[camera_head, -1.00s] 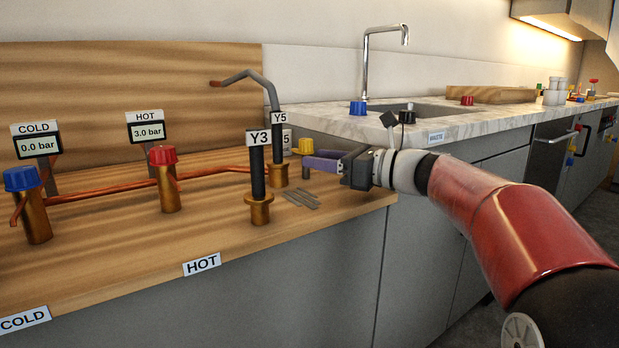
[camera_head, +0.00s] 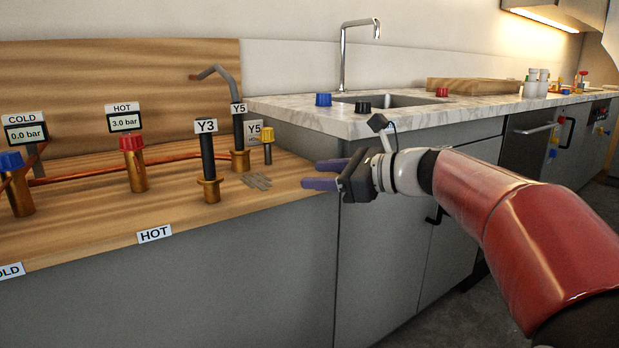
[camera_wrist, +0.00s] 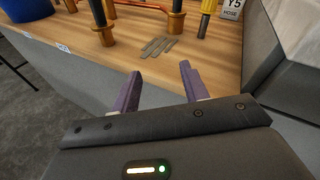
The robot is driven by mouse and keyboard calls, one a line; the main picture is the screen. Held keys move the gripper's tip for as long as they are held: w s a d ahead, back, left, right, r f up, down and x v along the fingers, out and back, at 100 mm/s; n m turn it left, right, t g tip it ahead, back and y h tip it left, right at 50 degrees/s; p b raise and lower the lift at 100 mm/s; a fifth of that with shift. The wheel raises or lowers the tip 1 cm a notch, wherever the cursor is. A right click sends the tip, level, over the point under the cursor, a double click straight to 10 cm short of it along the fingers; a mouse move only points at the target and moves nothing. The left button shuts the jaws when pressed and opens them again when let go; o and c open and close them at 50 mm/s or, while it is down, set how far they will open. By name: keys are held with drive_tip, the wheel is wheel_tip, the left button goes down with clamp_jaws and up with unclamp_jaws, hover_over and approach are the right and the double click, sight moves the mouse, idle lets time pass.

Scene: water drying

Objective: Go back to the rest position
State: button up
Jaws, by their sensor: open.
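My gripper (camera_head: 328,174) is at the right end of the wooden counter (camera_head: 110,222), by its front edge. Its two purple fingers are apart with nothing between them. In the wrist view my gripper (camera_wrist: 158,88) also shows open and empty, with the counter edge beyond the fingertips. My red arm comes in from the right of the head view.
Brass fittings Y3 (camera_head: 208,165) and Y5 (camera_head: 239,135), a yellow-capped piece (camera_head: 267,145) and flat grey strips (camera_head: 257,181) stand or lie left of my gripper. A marble sink counter (camera_head: 400,118) is behind. Floor (camera_head: 440,310) shows below.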

drive_tip(key=s+d+f+n+g+h+p, duration=0.1)
drive_tip(key=s+f+n+h+p, duration=0.1)
drive_tip(key=s+f+n+h, duration=0.45)
drive_tip(key=s+d+f+n+g+h+p, duration=0.1)
drive_tip(key=s+d+f+n+p, duration=0.2)
drive_tip(key=s, duration=0.6)
drive_tip(key=s+d+f+n+h, duration=0.6)
drive_tip(key=s+d+n, duration=0.3)
drive_tip(key=s+n, duration=0.2)
drive_tip(key=shift+s+f+p, duration=0.45)
drive_tip(key=shift+s+f, duration=0.2)
drive_tip(key=shift+s, duration=0.05)
drive_tip(key=shift+n, duration=0.25)
